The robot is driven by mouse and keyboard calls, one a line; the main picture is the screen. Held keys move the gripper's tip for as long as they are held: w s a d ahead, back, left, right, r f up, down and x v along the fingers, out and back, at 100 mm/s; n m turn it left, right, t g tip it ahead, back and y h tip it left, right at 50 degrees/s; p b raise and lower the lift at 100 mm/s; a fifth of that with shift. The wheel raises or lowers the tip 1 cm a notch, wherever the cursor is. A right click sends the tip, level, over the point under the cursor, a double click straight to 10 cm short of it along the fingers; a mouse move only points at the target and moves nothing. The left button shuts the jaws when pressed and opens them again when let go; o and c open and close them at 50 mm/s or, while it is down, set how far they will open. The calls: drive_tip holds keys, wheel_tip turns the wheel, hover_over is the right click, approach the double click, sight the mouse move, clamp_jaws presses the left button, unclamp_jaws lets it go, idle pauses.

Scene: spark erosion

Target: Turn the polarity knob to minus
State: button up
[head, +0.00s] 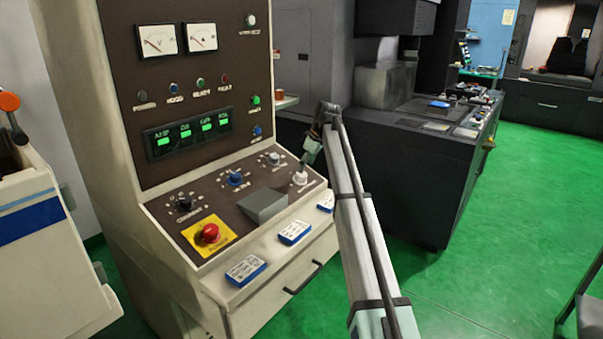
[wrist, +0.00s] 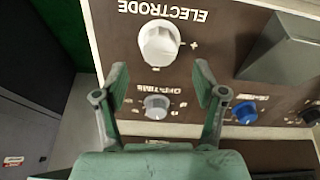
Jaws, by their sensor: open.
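The polarity knob appears to be the white knob marked ELECTRODE (wrist: 160,43), with a plus sign beside it in the wrist view; I cannot clearly tell which way it points. In the head view the white knob (head: 300,179) sits at the right end of the sloping brown panel (head: 215,205). My gripper (wrist: 161,70) is open and empty, its two fingers spread either side of the space just below the white knob in the wrist picture, apart from it. In the head view my gripper (head: 309,158) hangs just above that knob, its fingertips partly hidden.
A grey knob (wrist: 157,103) shows between my fingers, with a blue knob (wrist: 245,112) to its right. A grey raised box (head: 262,205) and a red emergency button (head: 210,233) stand on the panel. A dark machine (head: 415,170) stands to the right.

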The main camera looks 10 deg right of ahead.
sight(300, 177)
drive_tip(key=shift+p+x, duration=0.4)
drive_tip(key=shift+x, duration=2.4)
drive_tip(key=c, duration=1.1)
